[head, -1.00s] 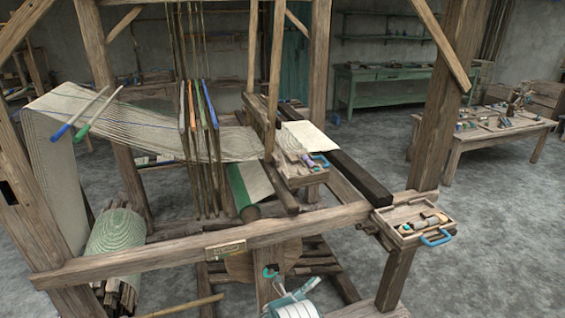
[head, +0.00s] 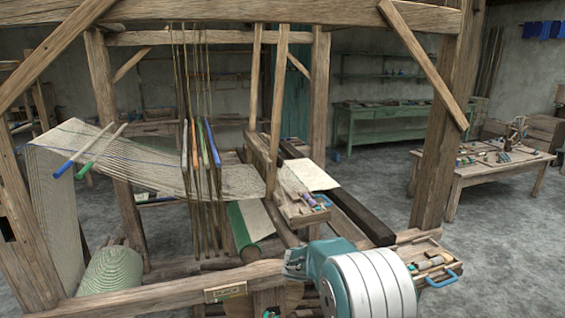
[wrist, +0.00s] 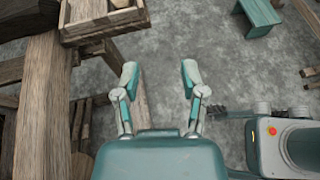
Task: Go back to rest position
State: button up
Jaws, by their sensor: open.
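My gripper (wrist: 160,78) shows in the wrist view with its two fingers spread apart. Nothing is between the fingers; bare grey floor and a wooden beam lie beneath them. In the head view my teal and white arm rises in front of the loom's front beam (head: 160,292), and the fingers cannot be made out there. The wooden handloom fills the left and middle of the head view, with its cloth (head: 150,168) stretched across it.
A tray of tools with a blue handle (head: 440,278) sits at the loom's right corner, partly behind my arm. In the wrist view a wooden tray (wrist: 103,27) is at upper left. A workbench (head: 500,172) stands at right; open floor lies between.

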jog(key=s+d+r+m+g+y, duration=0.1)
jog(key=s+r+m+y, duration=0.2)
jog(key=s+r+m, duration=0.35)
jog(key=s+a+r+m+t+y, duration=0.1)
jog(key=s+a+r+m+y, duration=0.1)
jog(key=s, duration=0.7)
jog(key=s+a+r+m+t+y, duration=0.2)
jog(key=s+m+y, duration=0.2)
jog(key=s, duration=0.5)
jog(key=s+a+r+m+t+y, duration=0.1)
jog(key=s+m+y, duration=0.3)
jog(key=s, duration=0.5)
jog(key=a+r+m, duration=0.1)
jog(key=m, duration=0.1)
jog(key=shift+s+a+r+m+t, duration=0.2)
jog(key=shift+s+a+m+t, duration=0.15)
jog(key=shift+t, duration=0.05)
jog(key=shift+a, duration=0.15)
